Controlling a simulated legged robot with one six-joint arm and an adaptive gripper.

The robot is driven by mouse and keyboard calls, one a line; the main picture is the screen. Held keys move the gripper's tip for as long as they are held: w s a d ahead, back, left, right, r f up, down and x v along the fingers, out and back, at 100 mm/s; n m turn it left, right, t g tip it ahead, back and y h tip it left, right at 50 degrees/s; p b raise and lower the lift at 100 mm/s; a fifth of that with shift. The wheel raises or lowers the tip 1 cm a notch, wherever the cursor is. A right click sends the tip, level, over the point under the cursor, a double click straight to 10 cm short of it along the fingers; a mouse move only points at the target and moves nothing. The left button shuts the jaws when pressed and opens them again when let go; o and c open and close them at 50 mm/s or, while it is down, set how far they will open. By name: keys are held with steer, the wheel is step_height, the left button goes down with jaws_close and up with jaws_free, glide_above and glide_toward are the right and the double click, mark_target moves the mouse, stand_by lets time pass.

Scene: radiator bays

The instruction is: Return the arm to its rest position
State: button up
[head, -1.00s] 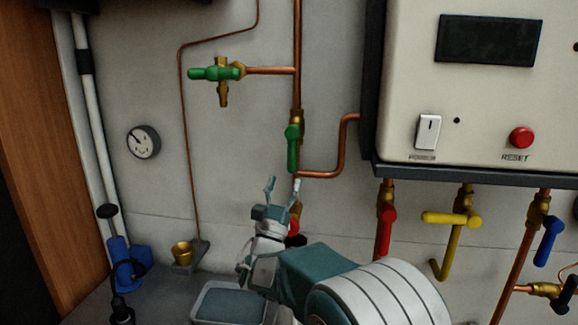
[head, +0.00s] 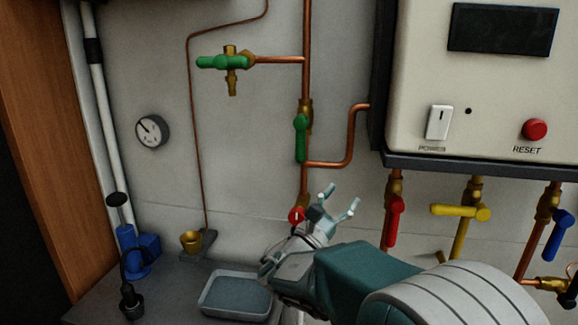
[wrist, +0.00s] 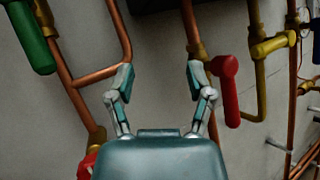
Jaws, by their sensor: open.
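My gripper (head: 340,200) is open and empty in the head view, in front of the wall below the loop of copper pipe. It is left of the red lever valve (head: 394,220) and below the upright green lever valve (head: 301,138). In the wrist view my gripper (wrist: 160,85) has its two fingers spread, with bare wall and pipe behind them. The red lever (wrist: 229,90) is just right of the right finger there. The green lever (wrist: 30,38) is at the upper left. A red round part (head: 296,215) sits just left of my gripper in the head view, partly hidden.
A white boiler box (head: 410,100) hangs at the upper right, with yellow (head: 458,211) and blue (head: 558,236) levers below. A grey tray (head: 205,306), a brass cup (head: 191,241) and a blue pump (head: 132,256) stand at the lower left. A gauge (head: 152,131) is on the wall.

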steer(key=s+d+f+m+g+y, duration=0.2)
steer(key=s+d+f+m+g, duration=0.1)
steer(key=s+d+m+g, duration=0.4)
steer(key=s+d+f+m+g+y, duration=0.2)
steer(key=s+d+f+m+g, duration=0.3)
steer(key=s+d, duration=0.35)
steer(key=s+a+f+m+y, duration=0.5)
steer(key=s+a+m+y, duration=0.5)
steer(key=s, duration=0.4)
steer(key=shift+f+m+t+y, duration=0.2)
steer(key=shift+m+t+y, duration=0.1)
steer(key=shift+m+y, duration=0.75)
steer(key=shift+a, duration=0.1)
